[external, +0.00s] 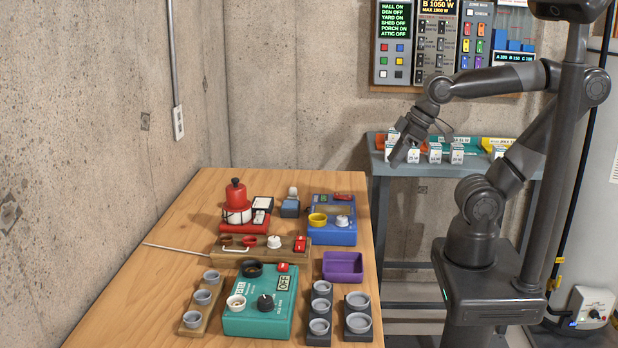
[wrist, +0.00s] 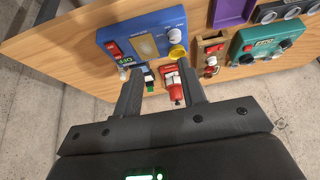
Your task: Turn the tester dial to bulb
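The teal tester (external: 247,322) stands on the near part of the wooden table in the external view. My gripper (external: 396,160) is well away from the tester, at the right beyond the table edge. In the wrist view the gripper's (wrist: 158,85) two fingers are apart with nothing held between them.
On the table are a blue tester-like box (external: 333,235), a red lantern-like device (external: 237,205), a wooden switch board (external: 258,252), a purple tray (external: 343,267) and cup holders (external: 358,316). Behind my arm, a grey bench (external: 400,170) carries small labelled boxes.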

